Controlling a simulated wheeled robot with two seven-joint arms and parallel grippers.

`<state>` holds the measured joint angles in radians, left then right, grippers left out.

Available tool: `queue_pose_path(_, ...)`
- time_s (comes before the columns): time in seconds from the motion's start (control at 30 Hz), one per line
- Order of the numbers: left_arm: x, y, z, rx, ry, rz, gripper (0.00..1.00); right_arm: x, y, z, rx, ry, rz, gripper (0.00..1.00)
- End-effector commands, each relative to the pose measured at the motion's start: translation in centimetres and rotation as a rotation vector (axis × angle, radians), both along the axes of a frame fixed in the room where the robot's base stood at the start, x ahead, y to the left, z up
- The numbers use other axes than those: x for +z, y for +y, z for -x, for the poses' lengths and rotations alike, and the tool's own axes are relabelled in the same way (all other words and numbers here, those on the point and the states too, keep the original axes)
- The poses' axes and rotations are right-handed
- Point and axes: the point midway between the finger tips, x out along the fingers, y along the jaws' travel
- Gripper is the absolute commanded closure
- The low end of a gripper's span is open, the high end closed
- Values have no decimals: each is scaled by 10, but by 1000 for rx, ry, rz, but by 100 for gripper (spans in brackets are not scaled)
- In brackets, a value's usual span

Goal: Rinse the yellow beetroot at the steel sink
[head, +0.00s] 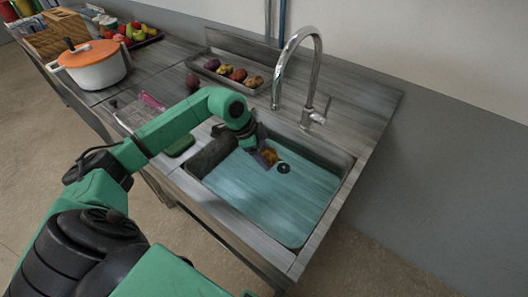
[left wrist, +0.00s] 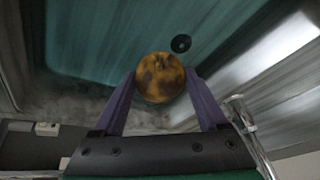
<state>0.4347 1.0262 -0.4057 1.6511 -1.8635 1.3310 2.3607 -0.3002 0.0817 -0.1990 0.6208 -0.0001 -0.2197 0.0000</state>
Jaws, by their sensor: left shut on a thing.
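The yellow beetroot (left wrist: 160,77) is round, with dark brown patches. My left gripper (left wrist: 163,95) is shut on it, with one purple finger on each side. In the head view the beetroot (head: 268,156) is inside the steel sink (head: 325,153), near its back left part and close to the dark drain (head: 283,168). The left gripper (head: 265,157) reaches down into the basin there. The tall curved faucet (head: 289,62) stands behind the basin. I cannot tell whether water is running. My right gripper is not in view.
A tray (head: 213,77) with several vegetables lies behind the sink, and a dark red round thing (head: 192,82) sits left of it. A green sponge-like block (head: 179,145) lies left of the basin. An orange-lidded pot (head: 93,66) stands farther left. The basin's front is clear.

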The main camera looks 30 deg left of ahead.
Motion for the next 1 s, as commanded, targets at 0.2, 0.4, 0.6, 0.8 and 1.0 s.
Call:
queue_pose_path(0.2,-33,0,0,0,-1,0,86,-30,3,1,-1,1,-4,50)
queue_pose_path(0.4,-58,0,0,1,-2,-1,86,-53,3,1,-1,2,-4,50)
queue_pose_path(0.6,-83,0,0,1,-2,-1,86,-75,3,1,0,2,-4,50)
queue_pose_path(0.8,-108,0,0,0,-1,0,85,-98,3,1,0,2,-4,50)
queue_pose_path(1.0,-129,0,0,0,-1,0,85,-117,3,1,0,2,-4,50)
